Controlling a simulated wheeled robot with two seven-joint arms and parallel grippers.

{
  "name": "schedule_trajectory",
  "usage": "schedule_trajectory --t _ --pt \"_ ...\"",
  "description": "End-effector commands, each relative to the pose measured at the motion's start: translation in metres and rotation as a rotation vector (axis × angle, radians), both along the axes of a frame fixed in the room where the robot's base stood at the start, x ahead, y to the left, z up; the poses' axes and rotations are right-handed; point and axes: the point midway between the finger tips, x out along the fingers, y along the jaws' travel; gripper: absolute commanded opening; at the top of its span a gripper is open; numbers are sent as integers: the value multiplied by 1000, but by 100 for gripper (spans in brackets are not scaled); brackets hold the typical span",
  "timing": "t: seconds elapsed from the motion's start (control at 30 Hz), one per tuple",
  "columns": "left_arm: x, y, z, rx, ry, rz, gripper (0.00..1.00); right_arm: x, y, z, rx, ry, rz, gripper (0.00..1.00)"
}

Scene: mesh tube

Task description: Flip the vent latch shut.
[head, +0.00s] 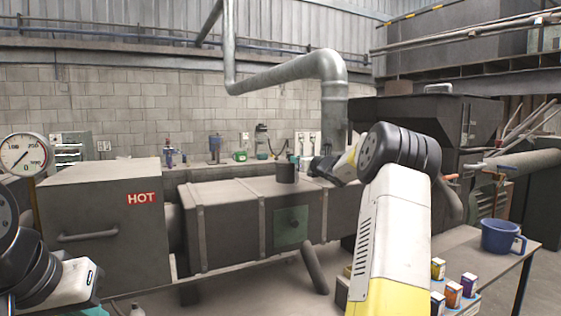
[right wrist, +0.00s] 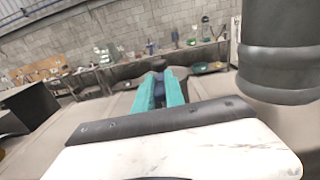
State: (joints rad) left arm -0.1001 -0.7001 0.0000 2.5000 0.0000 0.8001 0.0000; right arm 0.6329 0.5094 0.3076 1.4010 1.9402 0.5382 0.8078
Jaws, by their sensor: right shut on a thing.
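My right gripper (head: 307,164) is over the top of the long grey duct (head: 228,200), just right of a short dark round stub (head: 286,172). In the right wrist view its teal fingers (right wrist: 160,88) are close together, shut on a small dark part (right wrist: 157,66) at their tips. That part is mostly hidden, and I cannot tell for sure that it is the vent latch. A green plate (head: 291,227) with a small knob is on the duct's front. My left gripper (head: 85,305) is at the lower left edge, its fingertips not clearly shown.
A grey box marked HOT (head: 98,212) with a handle stands left of the duct. A round gauge (head: 22,155) is at the far left. A blue mug (head: 502,237) and several small boxes (head: 454,293) sit on the table at right. A bench with tools runs along the wall.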

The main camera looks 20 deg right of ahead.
Motion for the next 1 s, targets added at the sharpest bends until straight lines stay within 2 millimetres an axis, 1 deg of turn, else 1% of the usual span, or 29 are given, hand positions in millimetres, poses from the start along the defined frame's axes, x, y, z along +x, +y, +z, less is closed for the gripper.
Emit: schedule_trajectory --t 0.4,0.43,0.5,0.53,0.83,0.93,1.0 --pt "0 0 0 0 0 0 0 0 0 1 0 0 -25 0" --pt "0 0 0 0 0 0 0 0 0 1 0 0 -25 20" --pt "0 0 0 0 0 0 0 0 0 1 0 0 -25 34" --pt "0 0 0 0 0 0 0 0 0 1 0 0 -25 36" --pt "0 0 0 0 0 0 0 -1 0 0 0 1 -24 36" --pt "0 0 0 0 0 0 0 -9 -2 1 -2 2 -25 36" --pt "0 0 0 0 0 0 0 -19 -3 1 -3 3 -25 36"
